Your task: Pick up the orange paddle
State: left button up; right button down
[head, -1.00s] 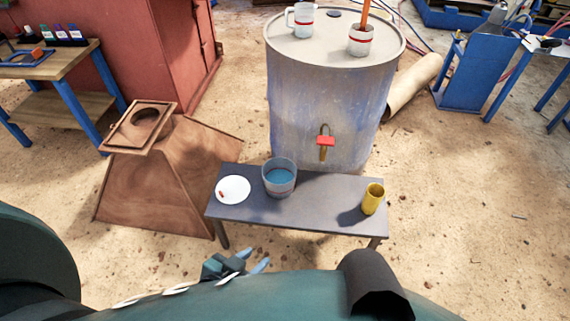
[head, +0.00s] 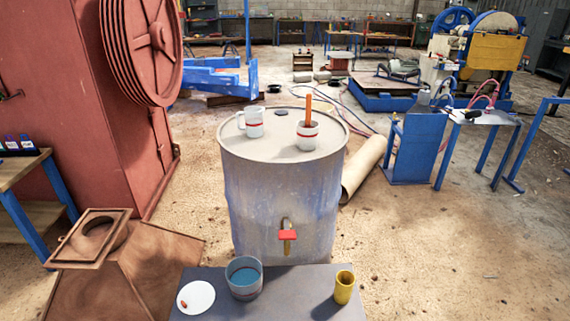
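The orange paddle (head: 308,107) stands upright in a white cup with a red band (head: 307,136). The cup rests on the top of a large grey-blue drum (head: 276,150), right of centre. The paddle's lower part is hidden inside the cup. Neither of my grippers shows in the head view now.
A white jug with a red band (head: 252,123) and a dark cap (head: 280,113) share the drum top.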

aim_at(309, 95)
jog(key=i+l+z, duration=0.15)
jog(key=l+z, duration=0.15)
jog(key=l, duration=0.15)
jog(key=i+l+z, duration=0.2)
jog(key=l+z, duration=0.15)
jog(key=i+l+z, duration=0.3)
jog(key=l, duration=0.15)
jog(key=i+l+z, duration=0.2)
jog(key=l+z, duration=0.15)
jog(key=i+l, duration=0.2)
jog(key=i, duration=0.2)
jog(key=i+l+u, duration=0.1)
jog(key=i, duration=0.3)
jog(key=i+l+u, duration=0.1)
jog(key=i+l, duration=0.25)
jog(key=i+j+u, duration=0.15)
jog(key=i+u, duration=0.7)
jog(key=i+l+u, duration=0.1)
jog(key=i+u, duration=0.6)
jog(key=u, duration=0.15)
jog(key=i+u, duration=0.45)
jog(key=i+l+u, duration=0.1)
jog(key=i+u, duration=0.15)
jog(key=u, duration=0.2)
